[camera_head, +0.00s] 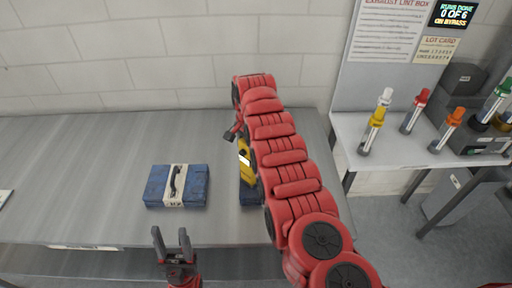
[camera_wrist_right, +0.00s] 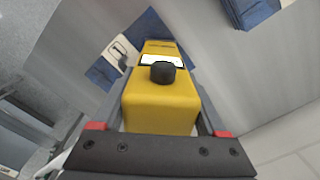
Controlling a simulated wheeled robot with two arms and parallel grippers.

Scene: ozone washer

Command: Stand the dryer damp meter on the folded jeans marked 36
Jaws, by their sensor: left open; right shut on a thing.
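The yellow dryer damp meter (camera_head: 244,160) with a black knob is held by my right gripper, which is shut on it; it also shows between the fingers in the right wrist view (camera_wrist_right: 160,105). The right fingertips are mostly hidden behind the red arm in the head view. Blue folded jeans (camera_head: 248,196) lie beside or beneath the meter, partly hidden by it and the arm; their pale label shows in the right wrist view (camera_wrist_right: 118,50). I cannot tell whether they touch. Other folded jeans (camera_head: 155,186) with a white band lie to the left. My left gripper (camera_head: 172,240) is open and empty at the table's front.
The grey table (camera_head: 80,160) is clear around the left jeans. A white side table (camera_head: 385,155) at the right carries several colored-capped tubes and dark boxes. A brick wall stands behind. My right arm spans the table's right part.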

